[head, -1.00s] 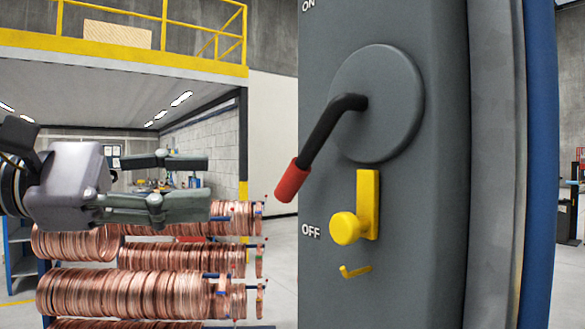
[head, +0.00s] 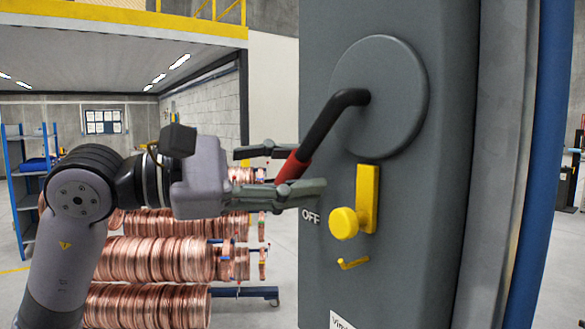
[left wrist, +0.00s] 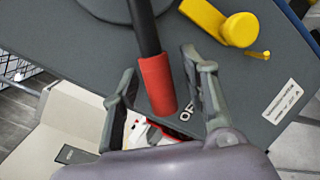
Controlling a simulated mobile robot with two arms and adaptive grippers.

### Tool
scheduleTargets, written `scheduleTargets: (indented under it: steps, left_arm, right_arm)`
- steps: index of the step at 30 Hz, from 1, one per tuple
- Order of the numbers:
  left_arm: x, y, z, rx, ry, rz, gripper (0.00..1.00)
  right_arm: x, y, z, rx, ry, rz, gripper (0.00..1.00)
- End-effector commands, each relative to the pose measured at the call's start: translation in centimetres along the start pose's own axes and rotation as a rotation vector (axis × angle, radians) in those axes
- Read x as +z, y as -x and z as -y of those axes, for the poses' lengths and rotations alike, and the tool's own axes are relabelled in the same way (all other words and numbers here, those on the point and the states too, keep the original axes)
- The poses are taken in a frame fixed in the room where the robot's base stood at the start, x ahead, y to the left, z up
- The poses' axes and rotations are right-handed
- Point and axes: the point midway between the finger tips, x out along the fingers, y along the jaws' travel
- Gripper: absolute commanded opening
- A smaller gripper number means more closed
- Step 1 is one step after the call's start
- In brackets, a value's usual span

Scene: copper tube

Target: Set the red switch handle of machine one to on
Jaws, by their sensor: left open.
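The switch handle (head: 330,125) is a bent black lever with a red grip (head: 292,167). It comes out of a round grey disc (head: 385,98) on the grey machine (head: 440,190) and slants down to the left, with its red end near the OFF label (head: 311,216). My left gripper (head: 295,168) is open, with one finger on each side of the red grip. In the left wrist view, the red grip (left wrist: 157,83) lies between the open fingers (left wrist: 155,90), with a gap on both sides. My right gripper is not in view.
A yellow latch with a round knob (head: 344,222) is on the panel just right of the gripper, with a small yellow hook (head: 353,263) below. Racks of copper coils (head: 155,260) stand behind my left arm. A blue shelf (head: 25,185) is at far left.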

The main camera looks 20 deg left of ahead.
Motion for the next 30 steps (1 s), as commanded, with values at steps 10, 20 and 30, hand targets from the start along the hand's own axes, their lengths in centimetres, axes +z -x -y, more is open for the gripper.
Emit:
scheduleTargets:
  steps: [10, 20, 30]
  left_arm:
    - [-0.01, 0.05, -0.03, 0.0, 0.0, -0.001, 0.19]
    - [0.0, 0.06, -0.03, 0.0, 0.0, -0.001, 0.0]
    - [-0.01, 0.06, -0.03, 0.0, 0.0, -0.001, 0.0]
  right_arm:
    - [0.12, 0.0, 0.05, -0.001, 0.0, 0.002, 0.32]
    - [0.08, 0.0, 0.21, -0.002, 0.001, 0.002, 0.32]
    - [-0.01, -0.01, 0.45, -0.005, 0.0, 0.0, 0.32]
